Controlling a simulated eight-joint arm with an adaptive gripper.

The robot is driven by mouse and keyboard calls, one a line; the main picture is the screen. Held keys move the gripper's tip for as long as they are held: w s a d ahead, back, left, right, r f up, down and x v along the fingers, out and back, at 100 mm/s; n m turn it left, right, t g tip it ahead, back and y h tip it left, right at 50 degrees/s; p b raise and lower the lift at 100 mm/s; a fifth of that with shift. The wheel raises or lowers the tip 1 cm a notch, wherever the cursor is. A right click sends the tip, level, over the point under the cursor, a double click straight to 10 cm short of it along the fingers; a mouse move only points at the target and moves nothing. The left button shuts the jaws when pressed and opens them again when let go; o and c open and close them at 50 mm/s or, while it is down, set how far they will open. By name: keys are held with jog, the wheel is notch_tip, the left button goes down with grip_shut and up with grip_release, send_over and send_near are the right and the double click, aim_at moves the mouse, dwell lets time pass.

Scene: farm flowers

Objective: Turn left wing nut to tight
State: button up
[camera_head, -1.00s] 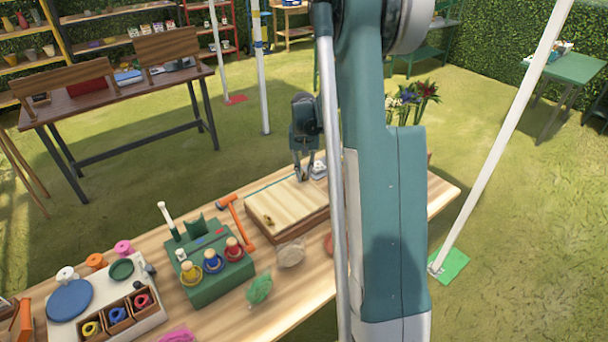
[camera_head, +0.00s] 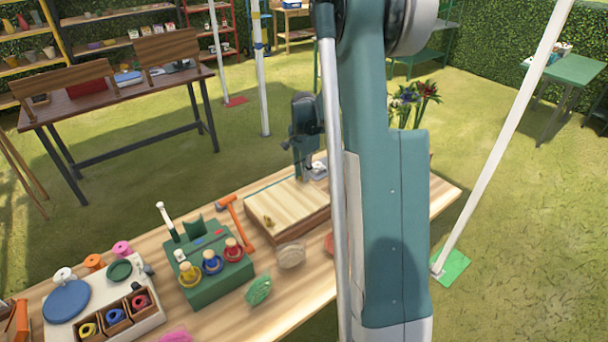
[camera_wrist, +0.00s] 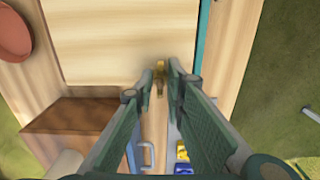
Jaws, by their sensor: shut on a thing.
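A wooden flower press with a pale top board (camera_head: 285,203) lies on the table; the board also shows in the wrist view (camera_wrist: 110,45). A brass wing nut (camera_head: 268,222) sits at its near edge. My gripper (camera_head: 303,177) points down at the press's far edge. In the wrist view, my gripper (camera_wrist: 160,78) has its fingertips closed on a small brass wing nut (camera_wrist: 160,70) at the board's edge. The fingers hide part of this nut. Its tightness cannot be told.
A white tray (camera_head: 150,320) with ribbon rolls is further left. Flowers (camera_head: 415,97) stand behind my arm, which hides the table's right part.

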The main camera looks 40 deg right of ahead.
jog(key=m, duration=0.4)
jog(key=shift+m, duration=0.3)
jog(key=m, duration=0.4)
jog(key=shift+m, duration=0.3)
jog(key=m, duration=0.4)
jog(key=shift+m+b, duration=0.3)
jog(key=shift+m, duration=1.7)
jog(key=o, duration=0.9)
jog(key=shift+r, duration=0.15)
